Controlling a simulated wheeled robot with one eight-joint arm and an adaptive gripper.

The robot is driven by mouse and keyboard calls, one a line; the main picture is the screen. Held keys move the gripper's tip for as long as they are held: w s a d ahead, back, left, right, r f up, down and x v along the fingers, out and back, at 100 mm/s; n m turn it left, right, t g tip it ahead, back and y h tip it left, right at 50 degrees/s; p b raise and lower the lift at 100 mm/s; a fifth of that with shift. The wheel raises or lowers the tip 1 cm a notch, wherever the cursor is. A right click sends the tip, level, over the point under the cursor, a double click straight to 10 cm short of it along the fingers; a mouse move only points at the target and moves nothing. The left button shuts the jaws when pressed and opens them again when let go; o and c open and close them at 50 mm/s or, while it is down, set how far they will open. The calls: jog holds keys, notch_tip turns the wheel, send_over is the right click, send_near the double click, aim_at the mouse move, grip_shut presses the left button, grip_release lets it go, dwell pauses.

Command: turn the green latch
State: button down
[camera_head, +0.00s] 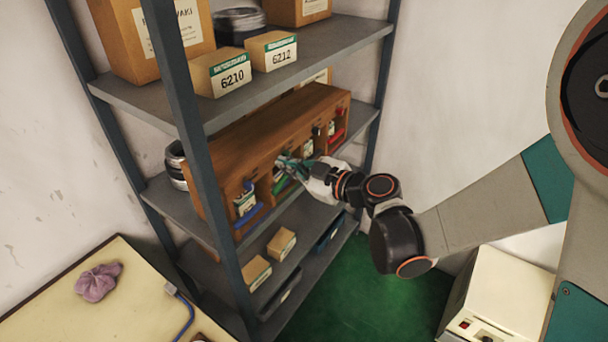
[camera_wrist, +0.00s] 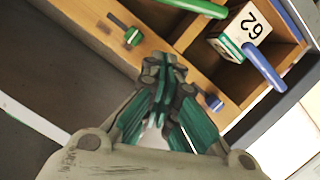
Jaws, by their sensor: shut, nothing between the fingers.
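The green latch (camera_wrist: 132,36) is a small green knob on a dark bar on the wooden cabinet's front, at upper left in the wrist view. My gripper (camera_wrist: 164,68) is shut and empty, its fingertips close over the wooden front, to the right of the green latch and apart from it in the picture. A blue latch (camera_wrist: 212,102) lies on the other side of the fingertips. In the head view my gripper (camera_head: 284,164) reaches the front of the wooden cabinet (camera_head: 240,140), and I cannot make out the green latch there.
Open compartments hold a small labelled box (camera_wrist: 240,32), a green bar (camera_wrist: 195,7) and a blue bar (camera_wrist: 264,68). The cabinet stands on a grey shelf rack (camera_head: 190,212) with a dark upright in front. Boxes (camera_head: 222,72) stand above. A table (camera_head: 130,290) is at lower left.

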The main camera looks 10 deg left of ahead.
aim_at(273, 163)
jog(key=shift+w+a+f+b, duration=0.45)
jog(key=shift+w+a+f, duration=0.35)
jog(key=shift+a, duration=0.25)
jog(key=f, duration=0.1)
jog(key=w+f+b, duration=0.1)
jog(key=shift+w+d+f, duration=0.15)
jog(key=shift+d+f, duration=0.15)
jog(key=shift+d, duration=0.05)
jog(key=shift+w+d+f+b, duration=0.15)
jog(key=shift+w+b, duration=0.15)
jog(key=shift+b, duration=0.05)
